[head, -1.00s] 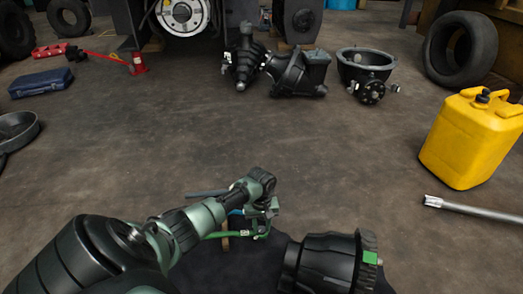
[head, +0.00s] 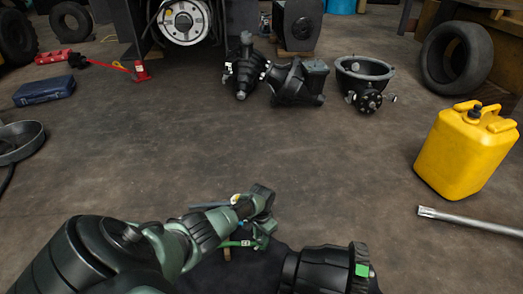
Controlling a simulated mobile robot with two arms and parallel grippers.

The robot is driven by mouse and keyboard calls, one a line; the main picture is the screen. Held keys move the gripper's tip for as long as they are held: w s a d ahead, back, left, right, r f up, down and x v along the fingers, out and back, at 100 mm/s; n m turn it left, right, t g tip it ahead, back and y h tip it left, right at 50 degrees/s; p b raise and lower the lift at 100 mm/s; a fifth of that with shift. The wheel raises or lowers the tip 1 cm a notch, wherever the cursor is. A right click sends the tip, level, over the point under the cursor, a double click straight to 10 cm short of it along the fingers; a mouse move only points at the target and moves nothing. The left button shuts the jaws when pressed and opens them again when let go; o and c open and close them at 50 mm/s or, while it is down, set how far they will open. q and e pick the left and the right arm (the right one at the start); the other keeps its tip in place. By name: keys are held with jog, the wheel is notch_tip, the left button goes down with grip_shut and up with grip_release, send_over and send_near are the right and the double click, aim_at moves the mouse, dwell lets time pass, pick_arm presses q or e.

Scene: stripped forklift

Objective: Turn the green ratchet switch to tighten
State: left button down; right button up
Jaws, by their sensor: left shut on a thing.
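My left gripper (head: 262,232) is low in the middle of the head view. It is small and partly hidden by its own wrist. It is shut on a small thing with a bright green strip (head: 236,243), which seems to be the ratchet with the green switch. I cannot tell which way the switch points. A thin grey bar (head: 208,206) sticks out to the left beside the wrist. A dark arm part of mine with a green square fills the lower right of centre. My right gripper is not in view.
A yellow jerrycan (head: 463,160) stands at the right, with a metal pipe (head: 470,220) on the floor before it. Black machine parts (head: 298,80) lie at the back, below the forklift's wheel hub (head: 185,20). A blue case (head: 44,90) lies at the left. The mid floor is clear.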

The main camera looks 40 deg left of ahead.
pick_arm(q)
jog(key=m, duration=0.4)
jog(key=shift+m, duration=1)
jog(key=c, duration=1.1)
grip_release()
jog(key=shift+o, duration=0.2)
